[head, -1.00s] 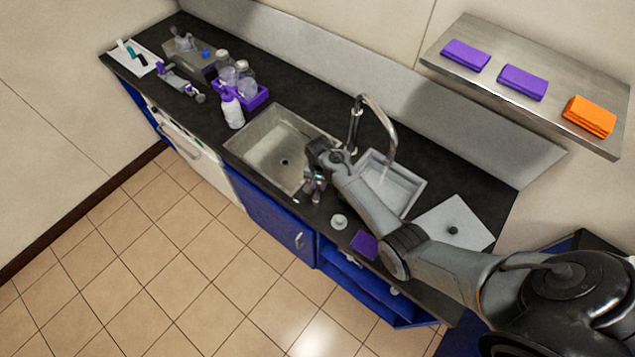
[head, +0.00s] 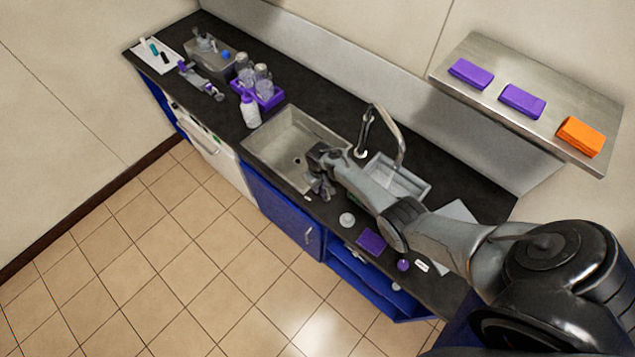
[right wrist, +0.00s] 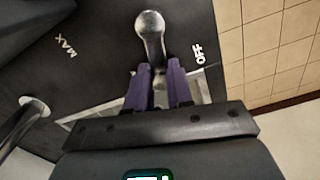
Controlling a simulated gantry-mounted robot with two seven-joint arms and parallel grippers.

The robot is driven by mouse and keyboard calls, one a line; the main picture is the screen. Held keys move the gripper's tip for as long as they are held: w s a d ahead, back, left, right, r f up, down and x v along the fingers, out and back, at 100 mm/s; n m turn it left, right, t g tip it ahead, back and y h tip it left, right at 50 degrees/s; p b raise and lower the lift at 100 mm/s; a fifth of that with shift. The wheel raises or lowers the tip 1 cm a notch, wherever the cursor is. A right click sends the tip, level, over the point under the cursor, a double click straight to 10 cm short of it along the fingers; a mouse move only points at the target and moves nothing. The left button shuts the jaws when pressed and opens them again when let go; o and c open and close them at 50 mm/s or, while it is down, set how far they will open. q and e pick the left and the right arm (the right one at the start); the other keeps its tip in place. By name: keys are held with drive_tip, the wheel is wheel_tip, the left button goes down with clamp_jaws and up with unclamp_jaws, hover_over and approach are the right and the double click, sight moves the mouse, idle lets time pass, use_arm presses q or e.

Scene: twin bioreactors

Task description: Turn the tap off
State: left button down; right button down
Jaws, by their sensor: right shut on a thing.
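The tap's curved metal spout (head: 400,140) stands behind the sinks and hangs over the small right basin. I cannot tell whether water is running. My right gripper (head: 322,188) is low at the front right of the large sink. In the right wrist view, my right gripper (right wrist: 158,78) is shut on the tap's metal lever (right wrist: 151,28), with a purple finger on each side. The lever's round knob sticks out past the fingertips. It points between the printed MAX and OFF marks, closer to OFF (right wrist: 198,53). My left gripper is out of view.
The large sink (head: 270,150) is left of my right arm. A white bottle (head: 250,111) and a purple rack (head: 267,101) stand beyond it. A shelf (head: 470,50) overhangs at right.

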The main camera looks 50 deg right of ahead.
drive_tip(key=shift+a+n, duration=0.55)
drive_tip(key=shift+n, duration=0.65)
drive_tip(key=shift+p, duration=0.3)
drive_tip(key=c, duration=1)
unclamp_jaws()
drive_tip(key=shift+a, duration=0.1)
drive_tip(key=shift+r, duration=0.15)
drive_tip(key=shift+r, duration=0.25)
wheel_tip(320, 180, up, 10)
drive_tip(key=p, duration=0.2)
drive_tip(key=shift+p, duration=0.3)
